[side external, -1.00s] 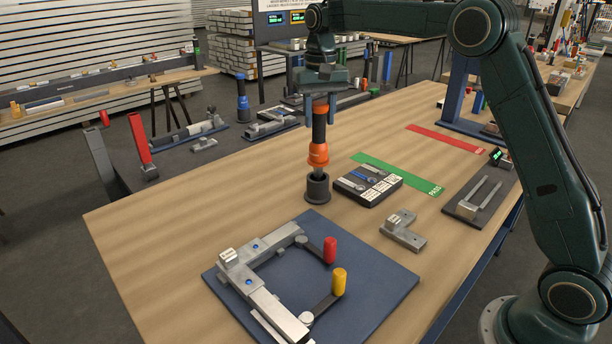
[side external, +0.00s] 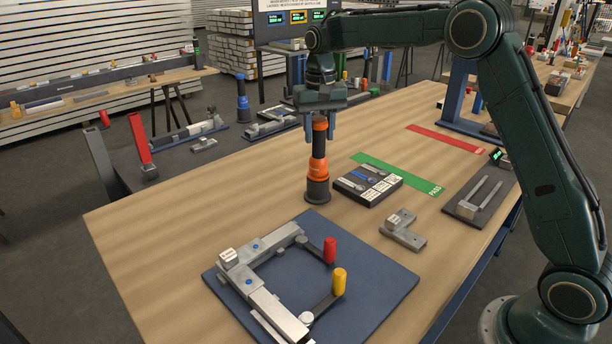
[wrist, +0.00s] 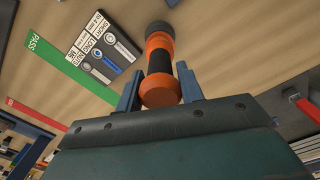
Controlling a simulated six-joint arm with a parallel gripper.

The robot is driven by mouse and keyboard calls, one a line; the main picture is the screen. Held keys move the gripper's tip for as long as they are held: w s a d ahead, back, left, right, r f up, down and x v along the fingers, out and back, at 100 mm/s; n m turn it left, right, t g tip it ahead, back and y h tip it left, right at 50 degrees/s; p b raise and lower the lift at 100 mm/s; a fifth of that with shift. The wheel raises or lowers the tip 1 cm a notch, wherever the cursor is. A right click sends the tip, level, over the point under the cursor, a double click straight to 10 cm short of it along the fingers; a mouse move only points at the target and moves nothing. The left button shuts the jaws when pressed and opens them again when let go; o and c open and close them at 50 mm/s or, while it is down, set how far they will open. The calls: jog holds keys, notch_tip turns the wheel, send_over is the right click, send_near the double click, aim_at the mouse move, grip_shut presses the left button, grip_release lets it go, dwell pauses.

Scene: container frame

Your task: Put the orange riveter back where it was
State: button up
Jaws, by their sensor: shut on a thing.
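The orange riveter (side external: 317,170) stands upright, with orange ends and a black middle. Its lower end is in the dark round holder (side external: 317,190) on the wooden bench; how deep it sits is hidden. My gripper (side external: 321,138) is above it, with its blue fingers on both sides of the riveter's upper part, shut on it. In the wrist view my gripper's fingers (wrist: 158,68) flank the riveter (wrist: 160,92), and the holder (wrist: 159,30) shows at its far end.
A black tray of labelled parts (side external: 349,187) lies right of the holder, with a green PASS strip (side external: 428,187) behind. A blue fixture plate (side external: 375,289) with red and yellow handles is in front. A metal bracket (side external: 404,233) lies to the right. Bench left of the holder is clear.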

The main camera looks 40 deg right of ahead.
jog(key=shift+f, duration=0.25)
jog(key=o, duration=1)
jog(key=shift+r, duration=0.1)
notch_tip(320, 180, up, 12)
jog(key=shift+r, duration=0.4)
jog(key=shift+s, duration=0.1)
dwell(0.4)
